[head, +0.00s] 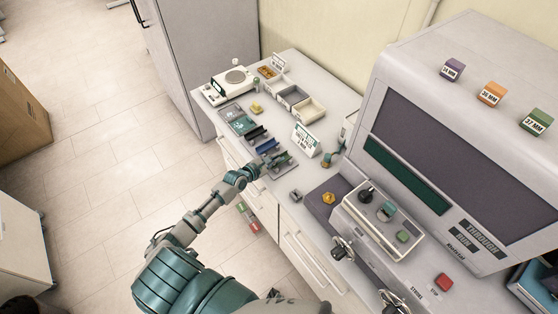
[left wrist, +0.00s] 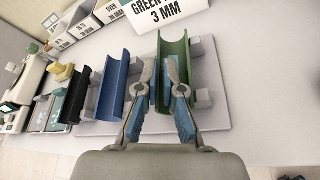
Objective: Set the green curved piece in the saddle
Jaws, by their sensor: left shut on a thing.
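The green curved piece (left wrist: 175,50) is an open trough. It lies on a pale base plate, between grey blocks, in the left wrist view. In the head view my left gripper (head: 266,164) reaches over the row of curved pieces and mostly hides the green one. Grey support blocks (left wrist: 205,97) stand right of the green piece; I cannot tell whether they are the saddle. My right gripper is not in view.
A blue trough (left wrist: 115,85) and a black trough (left wrist: 72,97) lie left of the green one. A sign (head: 306,138) reading green, 3 MM stands behind. A machine with a dark screen (head: 455,165) fills the right. Open trays (head: 309,107) stand at the back.

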